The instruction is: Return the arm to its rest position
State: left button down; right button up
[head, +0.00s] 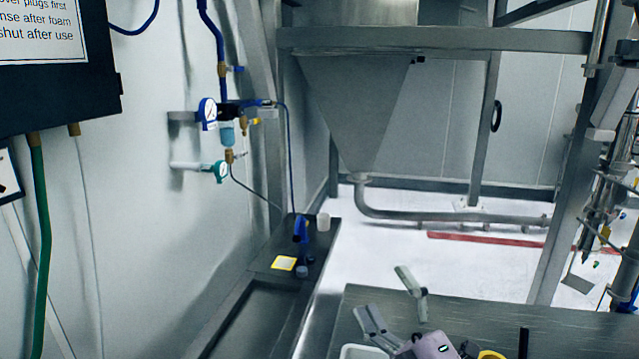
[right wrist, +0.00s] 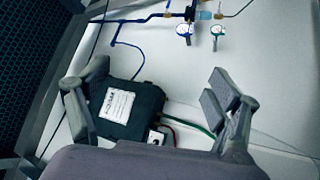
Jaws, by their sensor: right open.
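My right gripper (head: 391,300) is at the bottom of the head view, over the left part of the metal table (head: 580,335). Its two grey fingers are spread apart with nothing between them. In the right wrist view the same gripper (right wrist: 148,98) shows its fingers wide apart and empty. Behind them are the wall and a dark box with a white label (right wrist: 117,104). My left gripper is in neither view.
A white tray (head: 361,352), a yellow round item (head: 491,355) and a black upright piece (head: 523,342) are close around the right gripper. A dark bench (head: 262,300) runs along the left wall. A steel hopper (head: 355,105) stands behind. White floor lies between.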

jog(key=s+d+f+m+g+h, duration=0.2)
jog(key=d+f+m+g+h, duration=0.1)
jog(key=d+f+m+h, duration=0.6)
jog(key=s+f+m+g, duration=0.2)
jog(key=s+f+g, duration=0.1)
jog(key=f, duration=0.3)
jog(key=s+d+f+m+g, duration=0.1)
jog(key=s+f+m+g, duration=0.1)
jog(key=s+f, duration=0.4)
jog(key=s+d+f+m+g+h, duration=0.1)
jog(key=s+f+m+g, duration=0.2)
jog(key=f, duration=0.3)
jog(key=shift+s+g, duration=0.3)
jog(key=shift+s, duration=0.35)
jog(key=s+a+f+m+g, duration=0.15)
jog(key=s+f+g, duration=0.35)
jog(key=s, duration=0.7)
notch_tip(320, 180, down, 25)
jog(key=s+g, duration=0.1)
jog(key=s+d+f+g+b, duration=0.1)
jog(key=s+d+f, duration=0.2)
jog(key=s+f, duration=1.3)
notch_tip(320, 180, down, 3)
jog(key=shift+s+r+g+y, duration=0.2)
jog(key=shift+s+g+y, duration=0.1)
jog(key=shift+g, duration=0.1)
